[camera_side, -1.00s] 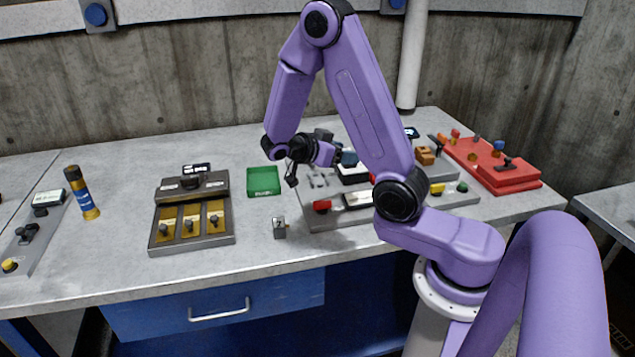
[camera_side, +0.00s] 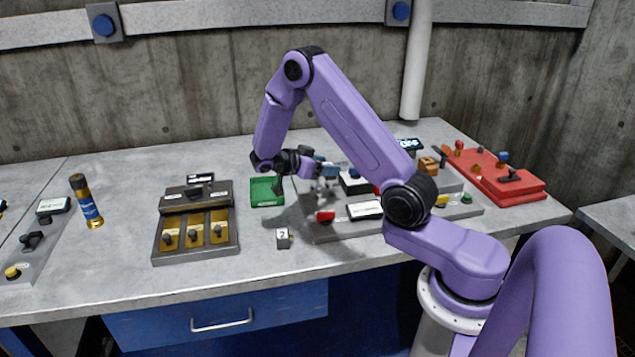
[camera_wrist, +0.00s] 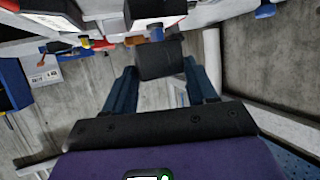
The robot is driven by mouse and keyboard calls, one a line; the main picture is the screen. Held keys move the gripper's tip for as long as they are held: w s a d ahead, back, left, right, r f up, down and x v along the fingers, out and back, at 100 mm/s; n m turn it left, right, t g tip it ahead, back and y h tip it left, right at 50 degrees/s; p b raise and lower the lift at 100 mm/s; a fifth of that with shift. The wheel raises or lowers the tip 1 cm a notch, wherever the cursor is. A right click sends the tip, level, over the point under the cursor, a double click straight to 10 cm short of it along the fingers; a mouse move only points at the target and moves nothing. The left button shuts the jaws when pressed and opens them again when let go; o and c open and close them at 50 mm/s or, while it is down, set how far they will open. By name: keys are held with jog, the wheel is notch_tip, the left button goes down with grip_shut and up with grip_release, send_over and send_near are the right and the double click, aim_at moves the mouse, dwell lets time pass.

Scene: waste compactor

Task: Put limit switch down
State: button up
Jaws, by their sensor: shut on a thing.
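My gripper (camera_side: 326,169) lies nearly level over the grey control panel, pointing to the right in the side view. In the wrist view my gripper (camera_wrist: 162,78) has its two blue jaws on either side of a dark block, the limit switch (camera_wrist: 160,60), and is shut on it. In the side view the limit switch cannot be told apart from the jaws and the panel parts behind them. I cannot tell whether it touches the panel.
The grey panel (camera_side: 340,232) has a red button and labels. A green pad (camera_side: 266,192) lies to its left, a small grey cube (camera_side: 283,238) in front. A brass-switch box (camera_side: 196,250), a canister (camera_side: 88,203) and a red panel (camera_side: 505,187) stand around. Bare table lies at front left.

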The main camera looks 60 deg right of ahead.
jog(key=w+f, duration=0.1)
jog(key=w+d+f, duration=0.1)
jog(key=f, duration=0.1)
jog(key=shift+w+d+f, duration=0.2)
jog(key=shift+w, duration=0.05)
jog(key=shift+w+d+f, duration=0.1)
jog(key=shift+w+f, duration=0.1)
jog(key=shift+f, duration=0.7)
jog(key=shift+w+d+f, duration=0.1)
jog(key=shift+w+f, duration=0.05)
jog(key=shift+f, duration=0.7)
jog(key=shift+f, duration=0.15)
jog(key=o, duration=1.2)
